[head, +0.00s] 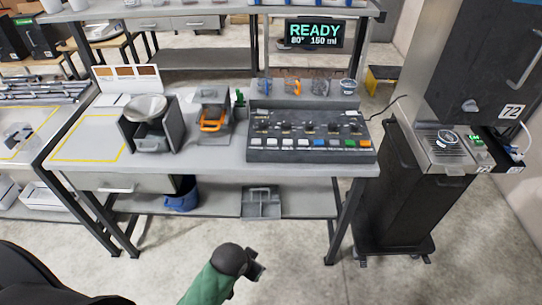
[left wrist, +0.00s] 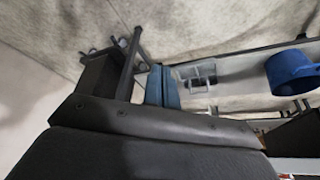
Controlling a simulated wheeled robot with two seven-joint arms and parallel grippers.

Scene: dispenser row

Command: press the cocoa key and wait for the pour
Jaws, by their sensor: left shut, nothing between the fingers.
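The control panel (head: 310,140) is a dark console on the workbench, with a row of white, blue, green and orange keys (head: 318,143) along its front. The key labels are too small to read, so I cannot tell which is cocoa. The display (head: 314,33) above reads "READY 80° 150 ml". My left gripper (head: 258,270), on a green arm, is low in front of the bench and well apart from the keys. Its fingers (left wrist: 162,87) are shut and empty in the left wrist view. My right gripper is in neither view.
A tall dark machine marked 72 (head: 470,60) stands right of the bench, with a metal tray (head: 440,155) below it. A blue bucket (left wrist: 290,72) is below the bench.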

